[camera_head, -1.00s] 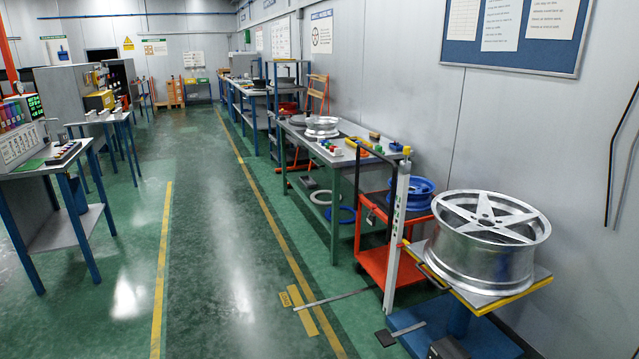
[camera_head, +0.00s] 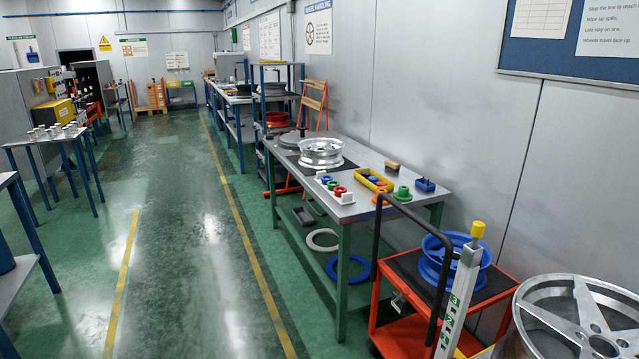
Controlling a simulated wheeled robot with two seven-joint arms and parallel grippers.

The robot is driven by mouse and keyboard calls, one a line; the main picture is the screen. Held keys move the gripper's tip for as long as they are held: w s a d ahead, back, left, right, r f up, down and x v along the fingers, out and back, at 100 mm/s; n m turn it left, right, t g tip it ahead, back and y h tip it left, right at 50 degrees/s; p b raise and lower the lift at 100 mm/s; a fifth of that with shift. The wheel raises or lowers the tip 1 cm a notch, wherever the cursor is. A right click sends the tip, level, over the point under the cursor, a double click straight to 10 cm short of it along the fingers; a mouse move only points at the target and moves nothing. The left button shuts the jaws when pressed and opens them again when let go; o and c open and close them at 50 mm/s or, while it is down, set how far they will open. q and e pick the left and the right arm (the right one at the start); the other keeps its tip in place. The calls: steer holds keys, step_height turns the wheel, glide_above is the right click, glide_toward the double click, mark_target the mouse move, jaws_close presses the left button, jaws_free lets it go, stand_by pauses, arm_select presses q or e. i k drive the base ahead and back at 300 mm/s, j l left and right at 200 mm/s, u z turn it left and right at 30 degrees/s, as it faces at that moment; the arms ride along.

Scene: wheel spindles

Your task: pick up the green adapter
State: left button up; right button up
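On the workbench (camera_head: 375,187) along the right wall, a green ring-shaped piece (camera_head: 403,194) with a raised centre lies near the bench's right end. A smaller green piece (camera_head: 331,185) stands in a row between a blue piece (camera_head: 324,179) and a red piece (camera_head: 340,191) on a white holder at the bench's front edge. The view does not show for certain which is the adapter. An orange piece (camera_head: 383,198) lies just left of the green ring. Neither of my grippers shows.
A yellow tray (camera_head: 389,187) and a silver wheel (camera_head: 320,151) sit on the bench. An orange cart (camera_head: 404,336) with a blue wheel, a white post (camera_head: 457,300) and a large wheel (camera_head: 580,320) stand at the front right. The green floor (camera_head: 190,240) left of the bench is clear.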

mark_target(403, 194)
steer(key=i+j+z, duration=0.1)
steer(key=i+z, duration=0.25)
steer(key=i, duration=0.2)
steer(key=i+j+z, duration=0.35)
steer(key=i, duration=0.2)
steer(key=i+j+z, duration=0.35)
steer(key=i, duration=0.15)
